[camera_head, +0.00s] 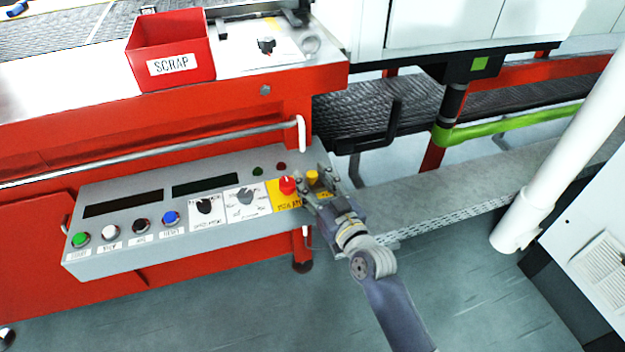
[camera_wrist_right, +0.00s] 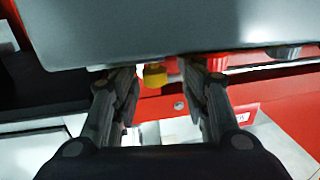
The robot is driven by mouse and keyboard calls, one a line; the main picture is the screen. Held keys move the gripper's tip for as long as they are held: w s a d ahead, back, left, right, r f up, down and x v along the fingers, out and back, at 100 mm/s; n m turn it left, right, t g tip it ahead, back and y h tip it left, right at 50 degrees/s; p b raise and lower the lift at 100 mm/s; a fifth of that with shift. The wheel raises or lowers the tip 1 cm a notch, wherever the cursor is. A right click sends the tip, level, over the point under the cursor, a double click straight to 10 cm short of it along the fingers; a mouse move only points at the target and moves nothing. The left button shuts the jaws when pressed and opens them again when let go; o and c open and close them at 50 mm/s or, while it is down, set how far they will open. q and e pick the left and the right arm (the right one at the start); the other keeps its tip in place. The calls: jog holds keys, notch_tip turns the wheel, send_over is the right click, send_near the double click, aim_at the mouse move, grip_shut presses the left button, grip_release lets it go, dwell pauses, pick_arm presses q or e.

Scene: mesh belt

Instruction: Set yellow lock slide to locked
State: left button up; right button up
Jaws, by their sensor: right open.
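The yellow lock slide (camera_head: 312,177) is a small yellow knob at the right end of the grey control panel (camera_head: 185,262), beside the red knob (camera_head: 287,185) on its yellow plate. My right gripper (camera_head: 316,184) is at this end of the panel, its fingers open around the yellow slide. In the right wrist view the yellow slide (camera_wrist_right: 155,76) shows between the two spread fingers (camera_wrist_right: 159,84), with gaps on both sides; I see no contact. The slide's base and track are hidden, so its position is unclear. My left gripper is not in view.
Left of the red knob the panel carries two rotary switches (camera_head: 244,197) and several push buttons (camera_head: 171,218). A rail (camera_head: 150,156) runs above the panel. A red SCRAP bin (camera_head: 172,50) stands on the machine top. The floor in front is clear.

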jog(key=v, duration=0.7)
jog(key=shift+s+d, duration=0.15)
jog(key=shift+s, duration=0.2)
